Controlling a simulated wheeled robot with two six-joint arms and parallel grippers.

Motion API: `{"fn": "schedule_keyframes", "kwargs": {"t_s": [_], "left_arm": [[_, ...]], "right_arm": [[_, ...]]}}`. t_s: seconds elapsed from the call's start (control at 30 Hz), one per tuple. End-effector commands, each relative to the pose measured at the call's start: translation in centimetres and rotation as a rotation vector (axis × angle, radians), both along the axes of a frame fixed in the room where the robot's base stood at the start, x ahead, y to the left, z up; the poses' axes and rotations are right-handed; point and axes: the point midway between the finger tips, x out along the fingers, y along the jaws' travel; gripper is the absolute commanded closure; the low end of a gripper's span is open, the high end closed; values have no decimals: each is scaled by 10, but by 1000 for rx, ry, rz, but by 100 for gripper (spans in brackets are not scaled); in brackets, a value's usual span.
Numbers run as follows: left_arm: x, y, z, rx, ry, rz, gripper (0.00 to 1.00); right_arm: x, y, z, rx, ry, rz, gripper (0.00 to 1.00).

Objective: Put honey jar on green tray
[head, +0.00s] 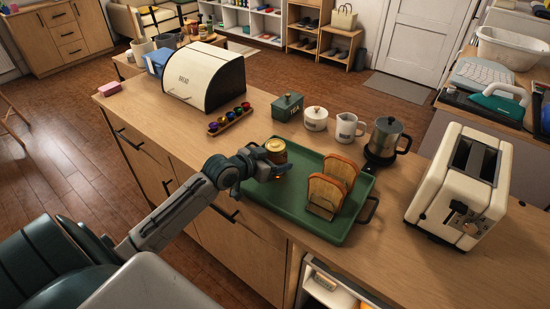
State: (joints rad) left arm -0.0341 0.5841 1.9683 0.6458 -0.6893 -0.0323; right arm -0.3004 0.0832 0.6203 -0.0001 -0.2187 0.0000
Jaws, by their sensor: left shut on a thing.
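The honey jar (276,147) is small and amber with a gold lid. It is upright at the far left part of the green tray (254,191). My left gripper (274,166) is shut on the jar, with its fingers at the jar's lower part. I cannot tell whether the jar's base touches the tray, because the gripper hides it. The tray lies on the wooden counter and also bears a rack with toast slices (328,192) on its right part. My right gripper is not in view.
A cream toaster (458,185) stands right of the tray. A kettle (385,140), white mug (347,131), sugar pot (315,118) and green box (287,106) line the back. A bread box (203,80) and a rack of coloured capsules (230,119) stand left.

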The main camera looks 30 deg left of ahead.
Motion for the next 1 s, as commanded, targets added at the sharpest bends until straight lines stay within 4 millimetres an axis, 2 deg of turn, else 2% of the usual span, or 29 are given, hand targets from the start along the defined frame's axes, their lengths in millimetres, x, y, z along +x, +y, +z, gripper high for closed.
{"fn": "schedule_keyframes", "kwargs": {"t_s": [0.37, 0.4, 0.5, 0.83, 1.0], "left_arm": [[0, 0, -5, 1, -4, -1, 78], [0, 0, -6, 1, -1, 1, 34], [0, 0, -5, 1, -1, 1, 16], [0, 0, -1, 2, -2, 0, 16], [-14, 5, 2, 7, -1, 1, 16]], "right_arm": [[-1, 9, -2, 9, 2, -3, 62], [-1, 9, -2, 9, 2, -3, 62], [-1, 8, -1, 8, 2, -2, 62], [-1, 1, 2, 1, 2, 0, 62], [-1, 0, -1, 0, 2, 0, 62]]}}
